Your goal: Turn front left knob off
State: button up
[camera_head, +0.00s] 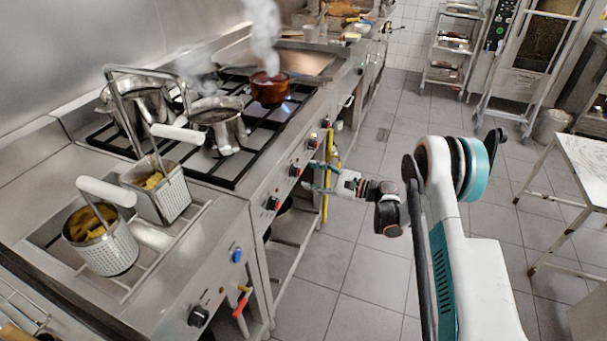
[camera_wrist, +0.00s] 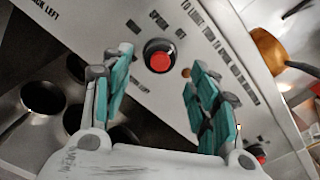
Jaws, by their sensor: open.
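The stove's front panel (camera_head: 284,182) carries several dark knobs with red centres. They include a nearer knob (camera_head: 272,203), a middle knob (camera_head: 294,170) and a farther knob (camera_head: 313,140). My gripper (camera_head: 311,177) is open in front of the panel, close to the middle knob. In the wrist view, a red-centred knob (camera_wrist: 160,58) shows between the spread teal fingers, with no clear contact. Another red-centred knob (camera_wrist: 257,153) is partly hidden beside the right finger. A partial label ending in "CK LEFT" shows at the top left. I cannot read which burner the centred knob serves.
A red-brown pot (camera_head: 269,88) steams on the hob with a bluish flame beside it. Metal pots (camera_head: 218,125) stand nearby. Fryer baskets (camera_head: 103,246) sit at the near left. A yellow rail (camera_head: 329,172) runs by my gripper. Tiled floor (camera_head: 365,270) is open to the right.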

jog(key=v, duration=0.7)
jog(key=shift+d+r, duration=0.1)
notch_tip(320, 180, up, 12)
jog(key=s+n+h, duration=0.2)
jog(key=n+h, duration=0.1)
jog(key=h, duration=0.1)
jog(key=s+r+n+h, duration=0.3)
jog(key=s+r+h, duration=0.1)
jog(key=s+r, duration=0.5)
jog(key=s+d+n+h, duration=0.3)
jog(key=s+d, duration=0.1)
jog(key=s, duration=0.5)
jog(key=s+d+r+n+h, duration=0.1)
jog(key=s+d+n+h, duration=0.2)
jog(key=s, duration=0.7)
jog(key=s+d+r+n+t+h, duration=0.1)
jog(key=s+d+n+h, duration=0.2)
jog(key=s, duration=0.7)
jog(key=shift+s+d, duration=0.15)
jog(key=shift+d, duration=1)
